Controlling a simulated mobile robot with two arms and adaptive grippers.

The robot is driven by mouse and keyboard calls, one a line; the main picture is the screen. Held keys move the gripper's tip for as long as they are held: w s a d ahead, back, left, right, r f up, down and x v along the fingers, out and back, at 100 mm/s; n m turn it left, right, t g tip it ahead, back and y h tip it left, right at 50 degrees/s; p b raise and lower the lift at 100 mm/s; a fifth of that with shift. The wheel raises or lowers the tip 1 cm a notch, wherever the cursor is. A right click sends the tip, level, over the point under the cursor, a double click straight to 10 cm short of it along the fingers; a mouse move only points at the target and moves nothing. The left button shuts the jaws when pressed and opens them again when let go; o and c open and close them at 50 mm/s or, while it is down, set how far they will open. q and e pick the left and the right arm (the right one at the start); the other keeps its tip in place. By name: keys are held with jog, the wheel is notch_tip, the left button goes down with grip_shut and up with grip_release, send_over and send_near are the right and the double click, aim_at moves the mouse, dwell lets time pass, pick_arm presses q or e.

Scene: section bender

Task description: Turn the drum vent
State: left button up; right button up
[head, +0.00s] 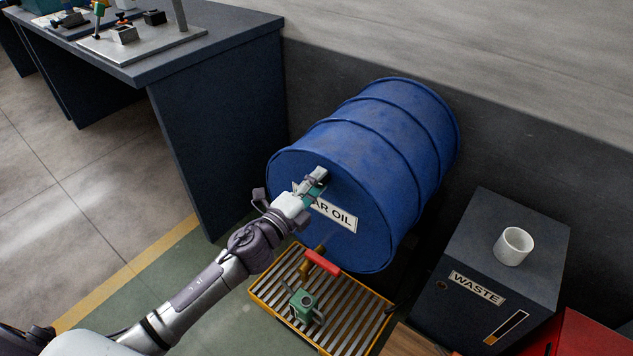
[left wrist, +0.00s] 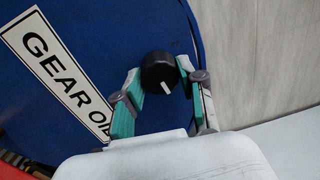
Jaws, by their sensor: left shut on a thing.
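The blue oil drum (head: 380,150) lies on its side, its flat end facing me, with a "GEAR OIL" label (head: 338,214). The drum vent, a black round knob (left wrist: 159,72) with a white mark, sits on the drum's end in the left wrist view. My left gripper (head: 314,184) is at the drum's end, above the label. In the left wrist view my left gripper (left wrist: 160,80) has its teal-padded fingers on either side of the knob, shut on it. In the head view the gripper hides the vent. My right gripper is not in view.
Below the drum's end are a red-handled tap (head: 322,263) and a green can (head: 303,305) on a yellow-framed grate (head: 350,322). A dark waste bin (head: 490,260) with a white cup (head: 513,246) stands at right. A workbench (head: 215,45) stands at upper left.

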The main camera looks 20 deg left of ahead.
pick_arm(q)
jog(key=shift+m, duration=0.9)
jog(key=shift+f, duration=0.1)
jog(key=o, duration=1.1)
jog(key=shift+o, duration=0.2)
jog(key=shift+s, duration=0.1)
jog(key=v, duration=1.1)
jog(key=shift+s+a, duration=0.25)
jog(key=shift+s, duration=0.1)
